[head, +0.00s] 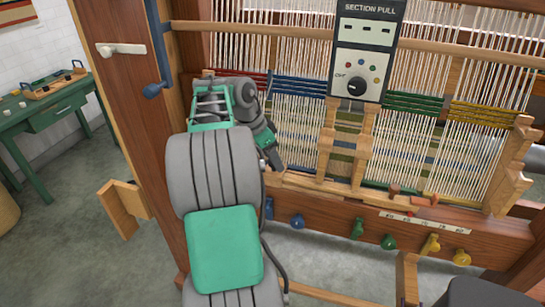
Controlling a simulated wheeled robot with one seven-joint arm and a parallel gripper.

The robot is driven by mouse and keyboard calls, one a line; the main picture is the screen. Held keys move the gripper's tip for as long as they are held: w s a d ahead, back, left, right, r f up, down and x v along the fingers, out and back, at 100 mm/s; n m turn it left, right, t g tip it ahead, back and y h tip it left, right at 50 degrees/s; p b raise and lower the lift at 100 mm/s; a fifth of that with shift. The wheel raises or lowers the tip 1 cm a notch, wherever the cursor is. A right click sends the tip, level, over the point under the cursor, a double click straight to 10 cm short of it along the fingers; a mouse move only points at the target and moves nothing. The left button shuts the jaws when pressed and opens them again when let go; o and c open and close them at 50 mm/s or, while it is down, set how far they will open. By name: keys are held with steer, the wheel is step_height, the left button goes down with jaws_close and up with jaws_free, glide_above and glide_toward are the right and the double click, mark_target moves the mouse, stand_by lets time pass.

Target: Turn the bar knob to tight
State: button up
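A dark panel (378,30) headed "SECTION PULL" stands on the loom at upper right. A black round knob (356,86) sits low on its white plate, with several coloured dots above it. I cannot read a "tight" mark or tell which way the knob points. My gripper (276,165) is at the end of my bent arm, low in front of the blue-topped threads, left of and below the panel and apart from it. Its fingers are small and dark, partly merged with the frame behind, so I cannot tell their opening.
Blue (297,221), green (388,242) and yellow (431,244) pegs line the loom's lower beam (330,220). A wooden upright (326,140) stands below the panel. A blue handle (155,90) juts from the left post. A green table (50,115) stands far left.

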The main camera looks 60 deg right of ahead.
steer(key=p+v, duration=0.2)
steer(key=v, duration=0.5)
steer(key=shift+r, duration=0.35)
steer(key=shift+a, duration=0.15)
steer(key=w+a+n+t+p, duration=0.1)
steer(key=w+a+n, duration=0.35)
steer(key=a, duration=0.35)
steer(key=w+a+n+t, duration=0.2)
steer(key=w+a+n, duration=0.25)
steer(key=a, duration=0.35)
steer(key=w+a+n+t+p, duration=0.1)
steer(key=w+a+n, duration=0.2)
steer(key=a+n, duration=0.3)
steer(key=s+a+f+n+y, duration=0.1)
steer(key=a+f+n, duration=0.1)
steer(key=a, duration=0.6)
steer(key=s+a+f+n+t+y, duration=0.1)
steer(key=s+a+f+n, duration=0.1)
steer(key=a+n, duration=0.3)
steer(key=s+a+f+n+t+y+p, duration=0.1)
steer(key=a+f+n, duration=0.1)
steer(key=a, duration=0.8)
steer(key=shift+s+a+f+n+y, duration=0.25)
steer(key=shift+a+f+n+y, duration=0.1)
steer(key=shift+n, duration=0.45)
